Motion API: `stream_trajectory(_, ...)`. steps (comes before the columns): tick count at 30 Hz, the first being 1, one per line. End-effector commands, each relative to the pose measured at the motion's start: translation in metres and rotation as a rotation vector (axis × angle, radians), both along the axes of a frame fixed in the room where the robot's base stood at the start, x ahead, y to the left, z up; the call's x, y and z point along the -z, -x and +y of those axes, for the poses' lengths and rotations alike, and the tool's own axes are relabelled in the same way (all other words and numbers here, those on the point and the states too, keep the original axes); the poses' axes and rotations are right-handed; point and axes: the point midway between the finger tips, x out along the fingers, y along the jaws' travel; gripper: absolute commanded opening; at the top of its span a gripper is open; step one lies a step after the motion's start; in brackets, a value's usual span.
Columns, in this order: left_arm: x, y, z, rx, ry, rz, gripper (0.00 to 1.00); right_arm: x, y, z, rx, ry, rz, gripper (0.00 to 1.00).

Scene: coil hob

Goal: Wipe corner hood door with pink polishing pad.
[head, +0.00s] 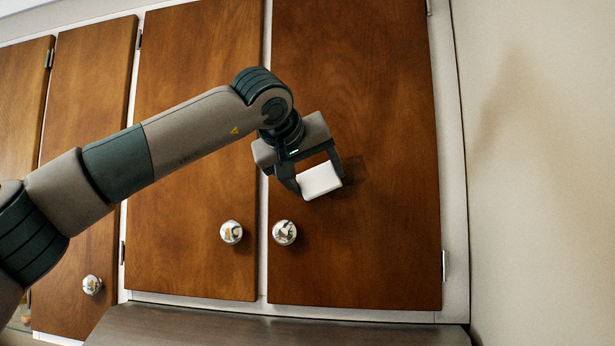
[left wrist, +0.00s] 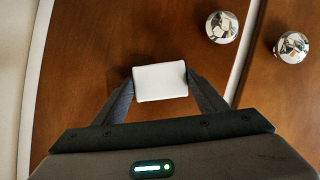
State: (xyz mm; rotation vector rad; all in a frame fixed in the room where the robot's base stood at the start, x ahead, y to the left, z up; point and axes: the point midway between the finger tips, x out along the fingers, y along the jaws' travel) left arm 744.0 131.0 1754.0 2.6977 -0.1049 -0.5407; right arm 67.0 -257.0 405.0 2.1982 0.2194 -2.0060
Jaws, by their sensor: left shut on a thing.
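The pad (head: 320,181) looks white in both views, not pink. My left gripper (head: 316,177) is shut on it, with one finger on each side. In the left wrist view the pad (left wrist: 160,82) sits between the fingertips. The brown wooden door at the far right (head: 370,90), beside the wall, is behind the pad. It fills much of the left wrist view (left wrist: 85,60). The pad is in front of the door's lower left part, above its knob (head: 284,232). I cannot tell whether pad and door touch. My right gripper is not in view.
Another wooden door (head: 195,120) with a round shiny knob (head: 231,232) is just left. More doors stand further left. A metal hood edge (head: 280,328) runs below. A pale bare wall (head: 540,180) is at the right.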

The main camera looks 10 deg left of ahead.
Motion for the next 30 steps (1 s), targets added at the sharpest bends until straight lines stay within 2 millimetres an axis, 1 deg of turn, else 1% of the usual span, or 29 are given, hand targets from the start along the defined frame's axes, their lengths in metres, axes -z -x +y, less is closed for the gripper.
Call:
stream_trajectory(3, -0.001, 0.0, -0.01, 0.001, -0.002, 0.0, 0.48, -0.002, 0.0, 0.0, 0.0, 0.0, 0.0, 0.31)
stream_trajectory(8, 0.0, 0.001, -0.019, 0.0, -0.001, 0.0, 0.48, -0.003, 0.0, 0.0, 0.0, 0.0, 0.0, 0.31)
stream_trajectory(22, 0.0, 0.001, -0.022, 0.0, 0.0, 0.0, 0.48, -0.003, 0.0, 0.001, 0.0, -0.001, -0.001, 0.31)
stream_trajectory(26, -0.001, 0.001, -0.028, 0.0, -0.001, 0.0, 0.48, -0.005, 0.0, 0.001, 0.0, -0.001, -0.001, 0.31)
stream_trajectory(30, -0.001, 0.0, -0.038, 0.001, -0.002, 0.0, 0.48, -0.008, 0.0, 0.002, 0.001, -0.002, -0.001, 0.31)
